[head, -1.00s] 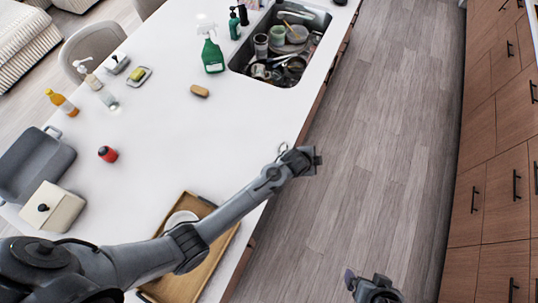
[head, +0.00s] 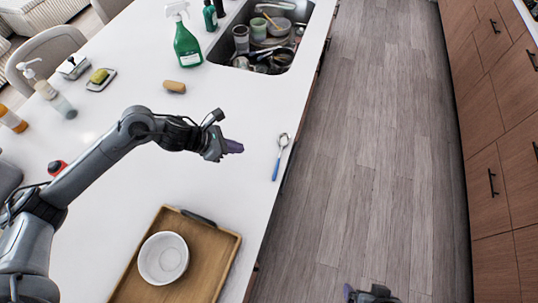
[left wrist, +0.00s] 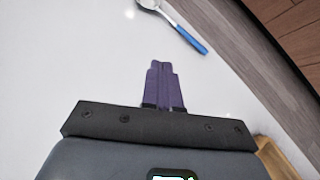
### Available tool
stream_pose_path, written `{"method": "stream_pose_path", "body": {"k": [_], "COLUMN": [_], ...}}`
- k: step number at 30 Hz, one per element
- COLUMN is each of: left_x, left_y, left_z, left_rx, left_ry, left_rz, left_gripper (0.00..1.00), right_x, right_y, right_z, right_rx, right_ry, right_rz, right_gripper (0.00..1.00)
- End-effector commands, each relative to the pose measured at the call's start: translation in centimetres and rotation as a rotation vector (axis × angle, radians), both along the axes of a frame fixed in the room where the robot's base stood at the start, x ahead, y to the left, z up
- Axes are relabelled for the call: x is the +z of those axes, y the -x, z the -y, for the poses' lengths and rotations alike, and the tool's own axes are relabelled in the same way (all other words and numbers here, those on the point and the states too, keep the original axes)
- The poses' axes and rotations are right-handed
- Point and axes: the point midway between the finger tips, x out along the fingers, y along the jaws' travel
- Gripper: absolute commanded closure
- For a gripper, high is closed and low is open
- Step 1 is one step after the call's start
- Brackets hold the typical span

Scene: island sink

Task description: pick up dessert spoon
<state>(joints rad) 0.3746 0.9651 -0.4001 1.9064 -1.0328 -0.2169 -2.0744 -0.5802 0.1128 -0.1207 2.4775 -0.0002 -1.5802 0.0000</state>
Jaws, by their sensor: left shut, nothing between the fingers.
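The dessert spoon (head: 280,155) has a silver bowl and a blue handle. It lies on the white counter near the right edge, handle toward the front. It also shows at the top of the left wrist view (left wrist: 180,27). My left gripper (head: 236,147) is over the counter to the left of the spoon, apart from it. In the left wrist view its purple fingers (left wrist: 163,84) are together with nothing between them, and the spoon lies beyond their tips. My right gripper (head: 370,294) shows only in part at the bottom edge of the head view, over the floor.
A wooden tray (head: 222,245) with a white bowl (head: 163,258) sits at the front of the counter. A sponge (head: 174,87), a green spray bottle (head: 187,45) and a sink (head: 228,42) full of dishes are farther back. The counter around the spoon is clear.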

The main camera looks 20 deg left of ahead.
Motion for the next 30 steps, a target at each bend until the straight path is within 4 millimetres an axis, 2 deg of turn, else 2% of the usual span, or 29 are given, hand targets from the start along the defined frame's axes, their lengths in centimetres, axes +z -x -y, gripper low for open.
{"method": "stream_pose_path", "body": {"k": [1,8,22,30], "left_x": [-0.4,-1.5,-7.5,-7.3], "left_y": [-0.2,-1.1,-5.0,-7.1], "left_z": [-0.1,1.0,5.4,7.6], "left_rx": [0.001,0.004,0.005,0.005], "left_ry": [-0.003,0.004,0.003,0.002], "left_rz": [0.003,0.005,0.002,0.005], "left_gripper": [1.00,1.00,1.00,1.00], "right_x": [-0.5,-0.3,-0.2,0.4], "right_y": [0.0,0.0,0.0,0.0], "right_z": [0.0,0.1,0.3,0.2], "right_rx": [0.000,0.001,0.007,0.005], "right_ry": [0.000,0.003,0.012,0.007], "right_rz": [0.001,0.003,0.004,0.003], "right_gripper": [0.05,0.05,0.05,0.05]}}
